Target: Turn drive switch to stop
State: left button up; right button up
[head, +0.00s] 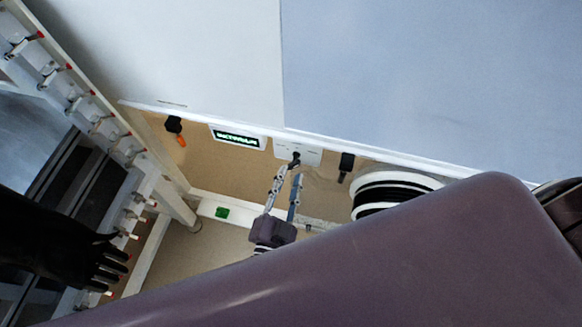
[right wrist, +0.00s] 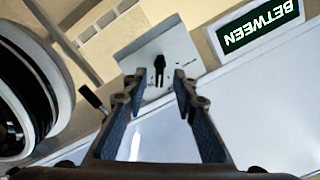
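The drive switch, a small black knob (head: 294,160), is on a white plate (head: 310,155) on the tan panel. In the right wrist view the black knob (right wrist: 159,68) sits in front of its plate (right wrist: 180,48), apparently pointing along the picture's vertical. My right gripper (head: 284,178) is open, with its fingertips close to the knob. In the right wrist view the knob appears between the fingertips (right wrist: 160,84), with gaps on both sides. I cannot tell whether either finger touches it. My left gripper is not in view.
A display (right wrist: 258,24) beside the plate reads "BETWEEN", upside down; it also shows in the head view (head: 237,138). A black-and-white ringed port (head: 388,192) is right. A black glove (head: 70,245) hangs left.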

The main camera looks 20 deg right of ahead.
jog(key=shift+x, duration=1.15)
jog(key=shift+c, duration=0.2)
grip_shut()
